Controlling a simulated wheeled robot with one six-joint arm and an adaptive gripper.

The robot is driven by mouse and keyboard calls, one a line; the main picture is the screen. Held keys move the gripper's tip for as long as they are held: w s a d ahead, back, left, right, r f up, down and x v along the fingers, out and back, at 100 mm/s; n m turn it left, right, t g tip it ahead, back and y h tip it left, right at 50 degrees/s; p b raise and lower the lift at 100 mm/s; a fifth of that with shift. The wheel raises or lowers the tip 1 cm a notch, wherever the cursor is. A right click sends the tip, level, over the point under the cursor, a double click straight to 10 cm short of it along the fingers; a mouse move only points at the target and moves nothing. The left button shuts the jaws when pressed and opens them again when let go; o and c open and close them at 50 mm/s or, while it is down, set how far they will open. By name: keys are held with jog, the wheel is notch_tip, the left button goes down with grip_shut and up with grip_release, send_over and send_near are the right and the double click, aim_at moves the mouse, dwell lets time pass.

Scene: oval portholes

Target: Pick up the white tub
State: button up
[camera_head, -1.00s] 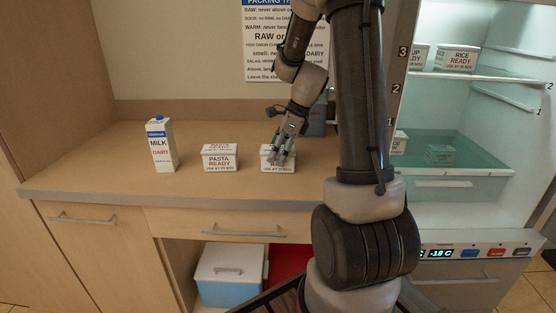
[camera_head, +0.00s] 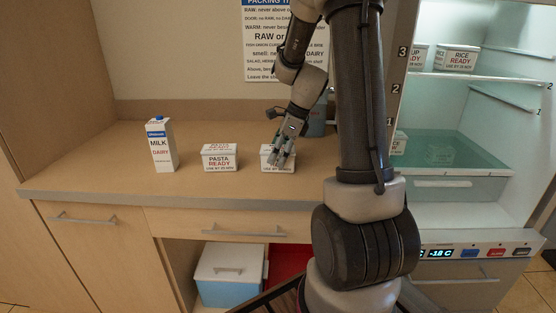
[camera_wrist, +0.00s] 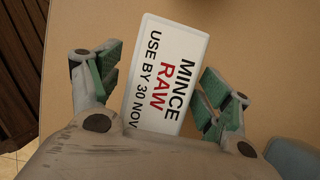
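The white tub (camera_wrist: 168,72) lies between the two fingers of my gripper (camera_wrist: 160,76) in the wrist view. Its lid reads MINCE RAW, USE BY 30 NOV. The green-padded fingers are spread, one on each side, with a gap at the left and a narrower one at the right. In the head view the tub (camera_head: 268,164) stands on the counter. My gripper (camera_head: 282,157) is over it from above and hides part of its lid and front. I cannot tell whether a fingertip touches it.
A white PASTA READY tub (camera_head: 219,160) and a milk carton (camera_head: 161,145) stand to the left on the counter (camera_head: 110,185). A grey-blue container (camera_head: 317,118) stands behind my gripper. The open fridge (camera_head: 480,185) is at the right, holding more tubs. The front counter edge is close.

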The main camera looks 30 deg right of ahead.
jog(key=c, duration=1.2)
